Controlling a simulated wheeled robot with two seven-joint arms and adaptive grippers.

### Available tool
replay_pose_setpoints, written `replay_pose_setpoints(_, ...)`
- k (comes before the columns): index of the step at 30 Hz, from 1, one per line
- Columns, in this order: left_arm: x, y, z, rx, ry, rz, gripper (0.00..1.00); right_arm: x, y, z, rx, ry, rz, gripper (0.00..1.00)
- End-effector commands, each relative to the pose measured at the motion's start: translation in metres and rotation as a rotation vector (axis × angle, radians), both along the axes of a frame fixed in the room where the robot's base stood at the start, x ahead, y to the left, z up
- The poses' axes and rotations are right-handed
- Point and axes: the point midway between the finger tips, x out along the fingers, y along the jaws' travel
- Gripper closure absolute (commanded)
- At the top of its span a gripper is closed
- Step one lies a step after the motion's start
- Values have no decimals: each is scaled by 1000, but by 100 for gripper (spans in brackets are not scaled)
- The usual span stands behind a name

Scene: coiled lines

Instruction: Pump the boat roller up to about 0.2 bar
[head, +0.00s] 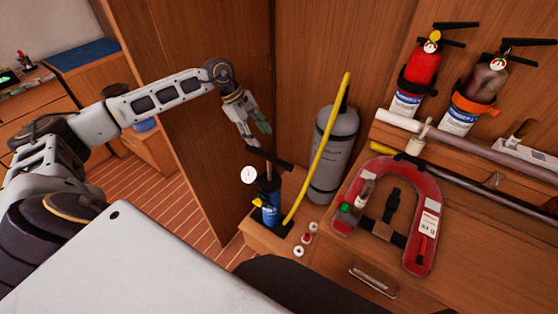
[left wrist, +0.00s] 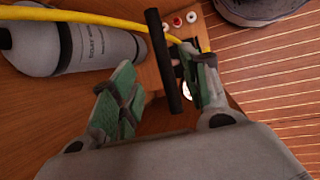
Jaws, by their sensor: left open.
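The hand pump, with a blue barrel (head: 271,214), stands upright on the wooden bench. Its black T-handle (head: 270,158) sits on top, with a white round gauge (head: 248,175) beside it; the reading is too small to tell. A yellow hose (head: 318,145) rises from the pump to the grey boat roller (head: 336,155), which stands upright against the wall. My left gripper (head: 254,136) is open and empty just above the handle. In the left wrist view, the handle (left wrist: 165,62) shows between and beyond the open fingers, apparently untouched. My right gripper is out of view.
Small red and white caps (head: 307,239) lie beside the pump. A red horseshoe-shaped lifejacket (head: 428,210) lies to the right. Two extinguishers (head: 420,68) and poles (head: 470,145) are on the wall. A wooden panel (head: 215,120) stands behind my left arm.

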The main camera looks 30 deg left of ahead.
Motion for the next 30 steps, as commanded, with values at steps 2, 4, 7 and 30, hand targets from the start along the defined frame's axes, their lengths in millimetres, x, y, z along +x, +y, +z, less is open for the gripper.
replay_pose_setpoints(2, 0, 3, -2, 10, 1, -1, 54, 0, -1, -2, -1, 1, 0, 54)
replay_pose_setpoints(4, -1, 4, -2, 12, 2, -2, 54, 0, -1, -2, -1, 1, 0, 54)
replay_pose_setpoints(7, -1, 4, -1, 12, 2, -2, 54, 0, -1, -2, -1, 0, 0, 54)
replay_pose_setpoints(30, 6, -15, -41, 9, 3, -2, 54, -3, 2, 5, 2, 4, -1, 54)
